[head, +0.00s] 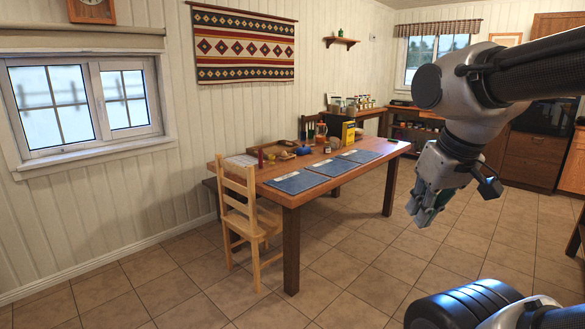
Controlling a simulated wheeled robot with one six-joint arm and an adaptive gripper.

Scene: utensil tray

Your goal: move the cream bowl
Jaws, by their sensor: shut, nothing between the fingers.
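I cannot make out a cream bowl in the head view. The small things on the wooden table (272,187) are too far off to tell apart surely. My gripper (421,216) hangs from the arm at the right, pointing down over the tiled floor. It is shut and empty, well apart from the table and its things.
Blue-grey placemats (298,181) lie along the table's near side. Behind them are a red bottle (261,158), a blue item (303,150) and a yellow box (348,133). A wooden chair (243,214) stands at the table's left end. Floor (370,265) right of the table is clear.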

